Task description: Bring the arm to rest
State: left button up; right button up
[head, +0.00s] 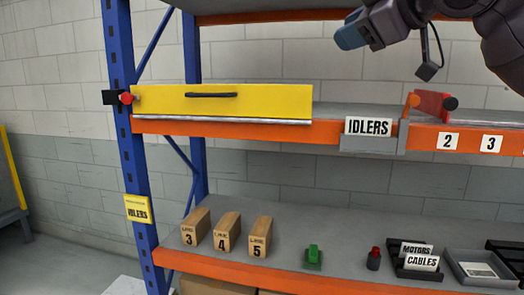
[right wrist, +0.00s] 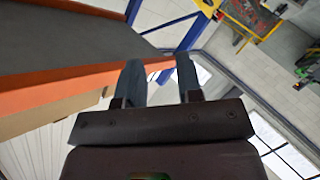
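My right arm comes in at the top right of the head view. Its gripper (head: 349,36) is raised in front of the rack, above the upper shelf, pointing left. In the right wrist view the two fingers of this gripper (right wrist: 158,66) stand apart with nothing between them. My left gripper is not in the head view.
The rack's upper shelf (head: 215,127) carries a yellow panel (head: 220,102) and an IDLERS sign (head: 368,126). The lower shelf (head: 345,225) holds several numbered cardboard boxes (head: 228,232), a green part (head: 313,256), a red-topped part (head: 374,258) and dark trays (head: 415,272). A blue post (head: 121,60) stands left.

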jog(key=w+f+m+t+y+b, duration=0.15)
jog(key=w+f, duration=0.25)
jog(key=f, duration=1)
jog(key=w+f+m+t+p, duration=0.1)
jog(key=w+f+t, duration=0.25)
jog(key=f, duration=0.95)
jog(key=s+d+f+m+h+b, duration=0.1)
jog(key=s+d+f+m+h, duration=0.2)
jog(key=f, duration=0.9)
jog(key=s+d+f+m+h, duration=0.2)
jog(key=s+d+f, duration=0.2)
jog(key=f, duration=0.8)
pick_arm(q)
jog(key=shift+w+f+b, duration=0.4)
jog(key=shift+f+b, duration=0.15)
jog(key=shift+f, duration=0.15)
pick_arm(e)
jog(key=s+d+f+m+g+h, duration=0.2)
jog(key=s+d+f+m+g, duration=0.1)
jog(key=s+f, duration=1)
jog(key=s+d+f+m+g+h, duration=0.3)
jog(key=s+f, duration=0.9)
jog(key=f, duration=0.2)
jog(key=shift+s, duration=0.4)
jog(key=shift+c, duration=0.4)
